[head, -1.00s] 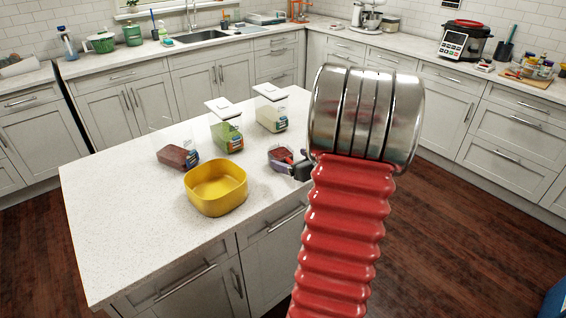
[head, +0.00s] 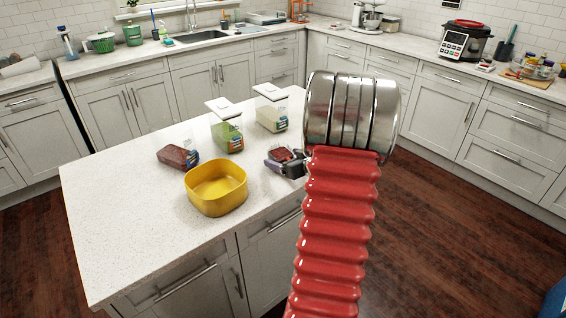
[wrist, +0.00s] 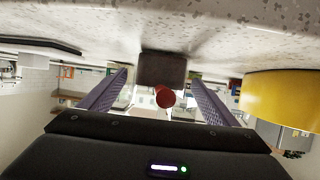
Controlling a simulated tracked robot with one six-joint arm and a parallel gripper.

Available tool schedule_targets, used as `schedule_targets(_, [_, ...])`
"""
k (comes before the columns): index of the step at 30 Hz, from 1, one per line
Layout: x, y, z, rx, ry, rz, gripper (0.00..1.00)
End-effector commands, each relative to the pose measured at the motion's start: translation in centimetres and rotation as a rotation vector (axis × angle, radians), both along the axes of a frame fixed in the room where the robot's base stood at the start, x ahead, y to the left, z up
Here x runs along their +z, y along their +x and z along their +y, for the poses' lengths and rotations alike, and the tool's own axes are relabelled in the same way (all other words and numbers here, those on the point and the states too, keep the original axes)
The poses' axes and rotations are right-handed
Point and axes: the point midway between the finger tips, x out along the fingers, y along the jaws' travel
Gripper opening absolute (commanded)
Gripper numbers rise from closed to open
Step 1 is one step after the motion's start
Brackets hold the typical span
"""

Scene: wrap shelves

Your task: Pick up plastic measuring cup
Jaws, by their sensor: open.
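A small red item with a dark part, which looks like the measuring cup (head: 280,154), is on the right part of the white island counter. In the wrist view its round red end (wrist: 165,97) points toward me, with a dark block (wrist: 162,68) behind it. My gripper (wrist: 158,78) is open, with one purple finger on each side of the red end and gaps on both sides. In the head view my gripper (head: 284,164) is low at the counter, partly covering the cup. I cannot tell whether the fingers touch the counter.
A yellow bowl (head: 216,190) stands close by on the counter. Behind are a container with brown-red contents (head: 178,157), one with green contents (head: 228,136) and one with pale contents (head: 271,115). The counter's front left (head: 130,230) is clear.

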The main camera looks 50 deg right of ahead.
Motion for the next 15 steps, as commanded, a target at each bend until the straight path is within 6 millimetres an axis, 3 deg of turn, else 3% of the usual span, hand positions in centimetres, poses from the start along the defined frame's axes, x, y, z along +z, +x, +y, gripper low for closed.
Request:
schedule_targets(5, [0.01, -0.02, 0.0, 0.0, 0.0, 0.0, 0.81])
schedule_targets(15, [0.01, -0.03, -0.01, 0.0, 0.0, 0.0, 0.57])
